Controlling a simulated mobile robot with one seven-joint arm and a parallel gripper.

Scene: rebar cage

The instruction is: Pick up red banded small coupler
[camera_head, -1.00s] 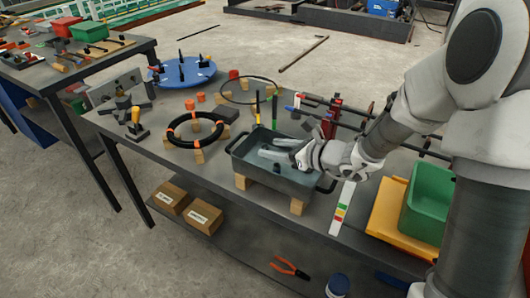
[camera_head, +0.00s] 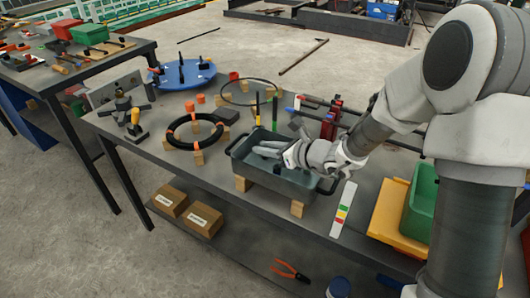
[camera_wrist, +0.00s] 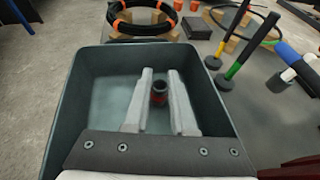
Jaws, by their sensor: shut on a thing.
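The red banded small coupler (camera_wrist: 158,96) is a short dark cylinder with a reddish band low on it. In the wrist view it stands between the two pale fingers of my gripper (camera_wrist: 160,73), which is shut on it. The coupler is over the floor of a deep grey tray (camera_wrist: 90,85); I cannot tell whether it touches the floor. In the head view my gripper (camera_head: 264,149) reaches into the tray (camera_head: 262,177) from the right, and the coupler is hidden there.
The tray stands on wooden blocks (camera_head: 243,183). Two upright rods, yellow-banded (camera_head: 257,113) and green-banded (camera_head: 275,112), are just behind it. A black ring (camera_head: 195,131) lies left, a red stand (camera_head: 329,124) behind right, and a green bin (camera_head: 421,205) further right.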

